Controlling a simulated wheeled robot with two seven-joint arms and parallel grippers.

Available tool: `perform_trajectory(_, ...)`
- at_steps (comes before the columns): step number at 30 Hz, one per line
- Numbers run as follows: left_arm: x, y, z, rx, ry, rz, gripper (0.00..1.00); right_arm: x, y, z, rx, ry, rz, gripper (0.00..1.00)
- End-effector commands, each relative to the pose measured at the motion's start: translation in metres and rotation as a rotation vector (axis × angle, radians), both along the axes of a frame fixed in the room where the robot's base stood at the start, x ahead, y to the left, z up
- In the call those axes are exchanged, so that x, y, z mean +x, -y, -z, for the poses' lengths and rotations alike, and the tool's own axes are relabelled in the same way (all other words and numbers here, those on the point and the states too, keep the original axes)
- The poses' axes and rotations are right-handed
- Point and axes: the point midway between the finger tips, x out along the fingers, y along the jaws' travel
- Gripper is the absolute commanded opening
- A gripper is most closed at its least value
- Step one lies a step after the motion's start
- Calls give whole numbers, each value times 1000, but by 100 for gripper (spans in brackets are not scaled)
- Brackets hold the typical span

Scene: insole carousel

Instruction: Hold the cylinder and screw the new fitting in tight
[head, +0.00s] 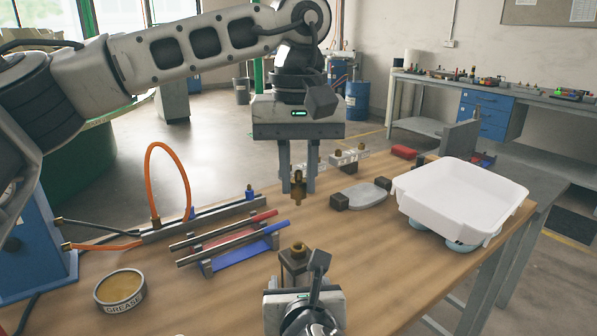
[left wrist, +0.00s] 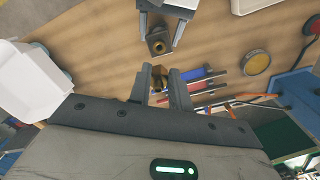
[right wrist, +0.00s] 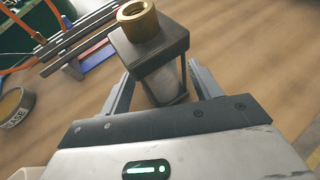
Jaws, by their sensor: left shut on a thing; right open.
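My left gripper (head: 297,190) is shut on a small brass fitting (head: 298,183) and holds it in the air above the table. The fitting also shows between the fingertips in the left wrist view (left wrist: 158,74). The cylinder (head: 295,262) has a dark square end block with a brass threaded port (right wrist: 137,20) on top. It stands upright, below and apart from the fitting. My right gripper (right wrist: 160,85) is open, with its fingers on either side of the cylinder. The cylinder's lower part is partly hidden by the right gripper in the head view.
A white bin (head: 460,200) stands at the right of the wooden table, beside a grey pad (head: 365,195). A rack with rods (head: 230,240), an orange hose (head: 168,150) and a grease tin (head: 120,290) lie at the left. Bare table lies right of the cylinder.

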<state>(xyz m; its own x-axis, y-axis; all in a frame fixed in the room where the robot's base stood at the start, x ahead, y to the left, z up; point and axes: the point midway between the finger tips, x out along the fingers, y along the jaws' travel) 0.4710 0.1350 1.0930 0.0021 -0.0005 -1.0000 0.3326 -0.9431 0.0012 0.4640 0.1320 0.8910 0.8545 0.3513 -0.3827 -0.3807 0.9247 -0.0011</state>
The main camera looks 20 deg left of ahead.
Motion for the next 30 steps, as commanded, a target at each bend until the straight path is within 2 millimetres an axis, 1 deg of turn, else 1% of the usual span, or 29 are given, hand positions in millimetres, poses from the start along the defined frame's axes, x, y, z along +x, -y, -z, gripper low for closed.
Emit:
perform_trajectory(1,0,0,0,0,0,0,0,6,-2,3,0,-1,1,63)
perform_trajectory(3,0,0,0,0,0,0,0,13,-6,6,1,0,0,63)
perform_trajectory(9,0,0,0,0,0,0,0,26,-11,11,1,0,0,63)
perform_trajectory(20,0,0,0,0,0,0,0,29,-12,13,2,0,-1,63)
perform_trajectory(23,0,0,0,0,0,0,0,29,-12,13,2,0,-1,38)
perform_trajectory(24,0,0,0,0,0,0,0,29,-12,13,2,0,-1,27)
perform_trajectory(26,0,0,0,0,0,0,0,29,-12,13,2,0,-1,12)
perform_trajectory(27,0,0,0,0,0,0,0,29,-12,13,1,0,-1,12)
perform_trajectory(28,0,0,0,0,0,0,0,29,-12,13,1,0,-1,43)
perform_trajectory(29,0,0,0,0,0,0,0,29,-12,13,1,0,-1,48)
perform_trajectory(30,0,0,0,0,0,0,0,29,-12,13,1,0,-1,48)
